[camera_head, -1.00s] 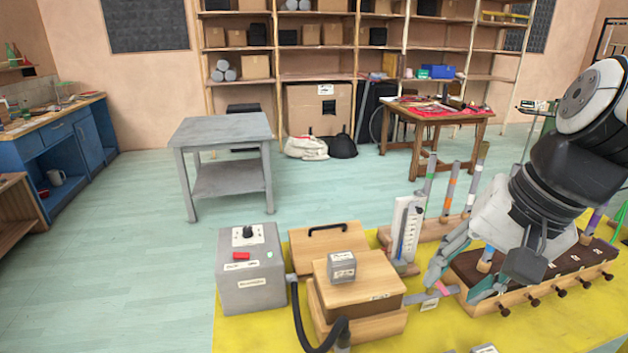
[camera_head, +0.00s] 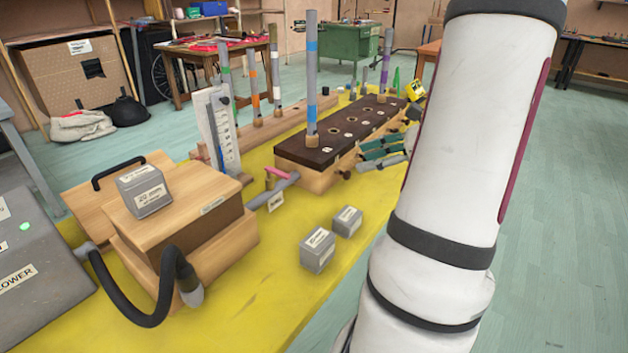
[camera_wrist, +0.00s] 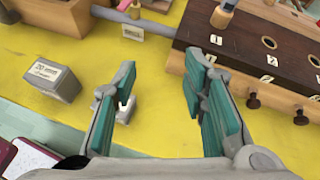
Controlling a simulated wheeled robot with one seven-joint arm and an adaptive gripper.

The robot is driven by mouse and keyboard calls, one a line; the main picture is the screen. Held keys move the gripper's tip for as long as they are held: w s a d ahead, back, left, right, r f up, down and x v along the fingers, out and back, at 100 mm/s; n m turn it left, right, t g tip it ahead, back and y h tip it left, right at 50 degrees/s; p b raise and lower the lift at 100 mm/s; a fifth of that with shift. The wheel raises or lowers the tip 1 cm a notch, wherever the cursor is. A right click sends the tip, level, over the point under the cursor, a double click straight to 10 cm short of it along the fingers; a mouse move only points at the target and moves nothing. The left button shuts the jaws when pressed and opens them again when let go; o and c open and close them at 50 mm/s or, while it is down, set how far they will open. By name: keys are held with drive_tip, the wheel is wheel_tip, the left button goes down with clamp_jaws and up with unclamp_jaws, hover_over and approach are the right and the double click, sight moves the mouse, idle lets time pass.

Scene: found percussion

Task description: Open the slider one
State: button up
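The dark-topped wooden pipe chest (camera_head: 330,150) stands on the yellow table, with numbered labels and holes on top and round dark knobs along its front. In the wrist view the chest (camera_wrist: 250,62) is at upper right, with the label "1" (camera_wrist: 216,39) near its left end. Two knobs show, one (camera_wrist: 253,101) beside my right finger and another (camera_wrist: 300,117) further right. I cannot tell which belongs to slider one; a finger may hide one. My gripper (camera_wrist: 160,75) is open and empty, its teal-padded fingers in front of the chest. The head view shows it (camera_head: 383,150) at the chest's front side.
A blue-banded pipe (camera_head: 311,80) stands at the chest's near end. Two small grey blocks (camera_head: 318,250) (camera_head: 346,221) lie on the yellow table (camera_head: 275,300). A wooden bellows box (camera_head: 190,215) with a black hose (camera_head: 150,312) is at left. My arm covers the right.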

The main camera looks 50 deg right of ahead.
sight(349, 175)
drive_tip(key=s+d+f+m+t+h+b, duration=0.2)
drive_tip(key=s+d+f+m+b, duration=0.1)
drive_tip(key=s+d+f+m, duration=0.25)
drive_tip(key=shift+n+h, duration=0.3)
drive_tip(key=shift+n, duration=0.25)
drive_tip(key=b+x, duration=0.1)
drive_tip(key=x, duration=0.3)
drive_tip(key=d+b+x, duration=0.1)
drive_tip(key=x, duration=0.4)
drive_tip(key=b+x, duration=0.1)
drive_tip(key=x, duration=0.4)
drive_tip(key=shift+w+d, duration=0.2)
drive_tip(key=shift+w, duration=0.05)
